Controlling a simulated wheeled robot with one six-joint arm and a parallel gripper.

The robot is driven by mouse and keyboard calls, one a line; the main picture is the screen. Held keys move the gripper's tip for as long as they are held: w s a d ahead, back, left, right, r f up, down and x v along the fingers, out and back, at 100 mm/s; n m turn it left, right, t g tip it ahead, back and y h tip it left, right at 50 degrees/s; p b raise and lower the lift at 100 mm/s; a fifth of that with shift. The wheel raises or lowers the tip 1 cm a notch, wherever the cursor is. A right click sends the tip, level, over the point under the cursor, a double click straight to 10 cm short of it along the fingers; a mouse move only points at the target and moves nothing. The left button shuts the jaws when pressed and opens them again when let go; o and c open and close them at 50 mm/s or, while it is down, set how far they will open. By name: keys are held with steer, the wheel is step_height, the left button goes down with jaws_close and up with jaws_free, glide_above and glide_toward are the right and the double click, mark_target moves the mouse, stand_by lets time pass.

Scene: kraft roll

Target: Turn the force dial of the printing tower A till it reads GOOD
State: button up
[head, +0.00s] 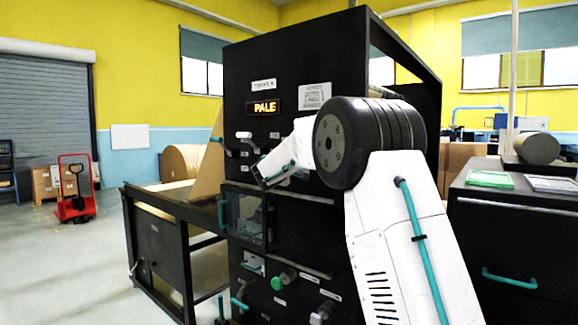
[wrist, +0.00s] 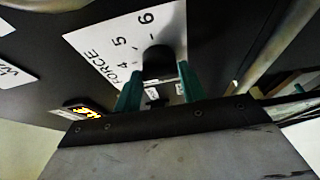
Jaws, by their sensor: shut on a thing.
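The black printing tower A (head: 300,60) stands in the middle of the head view. Its lit display (head: 265,107) reads PALE; the display also shows as a small yellow glow in the wrist view (wrist: 84,111), too slanted to read. In the wrist view the force dial (wrist: 158,60) is a black knob on a white plate (wrist: 100,42) marked FORCE, with 4, 5 and 6 visible. My gripper (wrist: 161,72) has its teal fingers shut on the knob, one on each side. In the head view my arm hides the dial.
Below the arm, the tower's front has a clear-windowed door (head: 245,217), a green knob (head: 278,283) and several teal handles. A dark cabinet (head: 510,235) stands close on the right. A red pallet truck (head: 75,190) stands far left, with open floor before it.

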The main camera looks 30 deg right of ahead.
steer(key=shift+f, duration=0.1)
steer(key=o, duration=1)
steer(key=v, duration=0.8)
steer(key=shift+d, duration=0.1)
